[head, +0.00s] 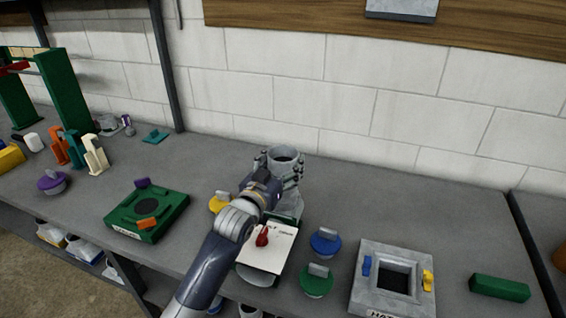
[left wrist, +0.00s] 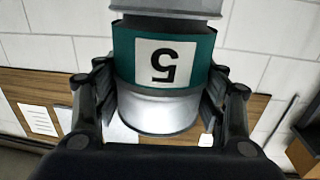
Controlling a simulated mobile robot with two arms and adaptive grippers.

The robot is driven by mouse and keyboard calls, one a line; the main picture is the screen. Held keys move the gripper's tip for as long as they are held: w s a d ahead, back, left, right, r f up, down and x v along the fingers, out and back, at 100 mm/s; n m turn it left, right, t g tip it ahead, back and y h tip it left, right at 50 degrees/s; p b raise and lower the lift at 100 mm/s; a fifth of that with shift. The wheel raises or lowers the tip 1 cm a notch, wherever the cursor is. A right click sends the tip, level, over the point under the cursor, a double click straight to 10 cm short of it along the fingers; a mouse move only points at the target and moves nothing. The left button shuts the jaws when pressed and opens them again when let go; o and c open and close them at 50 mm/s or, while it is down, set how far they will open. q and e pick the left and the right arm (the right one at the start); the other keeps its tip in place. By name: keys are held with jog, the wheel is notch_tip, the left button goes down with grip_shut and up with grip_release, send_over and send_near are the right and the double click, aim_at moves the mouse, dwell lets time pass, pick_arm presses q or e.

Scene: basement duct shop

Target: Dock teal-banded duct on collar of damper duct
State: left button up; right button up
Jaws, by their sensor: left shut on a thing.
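The teal-banded duct (left wrist: 162,60) is a metal cylinder with a teal band and a white label with a 5, upside down in the left wrist view. My left gripper (left wrist: 162,100) is shut around it, a finger on each side. In the head view the gripper (head: 282,168) holds the grey open-topped duct (head: 284,153) upright over the bench; its band is hidden there. A grey metal part (left wrist: 165,7) meets the band's edge in the left wrist view; I cannot tell whether it is the damper duct's collar. My right gripper is out of view.
On the bench (head: 440,205), a white card with a red piece (head: 262,236) lies in front of the gripper. Blue (head: 325,243) and green (head: 317,281) knobbed discs and a grey square frame (head: 366,292) stand to the right. A green box (head: 120,226) is left. The back right is clear.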

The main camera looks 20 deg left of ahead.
aim_at(277, 174)
pick_arm(q)
jog(key=shift+f+b, duration=0.35)
jog(key=shift+f, duration=0.15)
jog(key=o, duration=0.9)
jog(key=shift+s+a+p, duration=0.1)
jog(key=shift+s+p, duration=0.5)
jog(key=shift+s, duration=0.25)
jog(key=shift+s+a+p, duration=0.15)
jog(key=shift+s+p, duration=0.35)
jog(key=shift+s, duration=0.5)
jog(key=shift+s+a+p, duration=0.1)
jog(key=shift+s+p, duration=0.35)
jog(key=shift+s, duration=0.55)
jog(key=shift+s+a+p, duration=0.2)
jog(key=shift+s+p, duration=0.25)
jog(key=shift+s, duration=0.9)
jog(key=shift+s+a+p, duration=0.15)
jog(key=shift+s+p, duration=0.3)
jog(key=shift+s, duration=0.85)
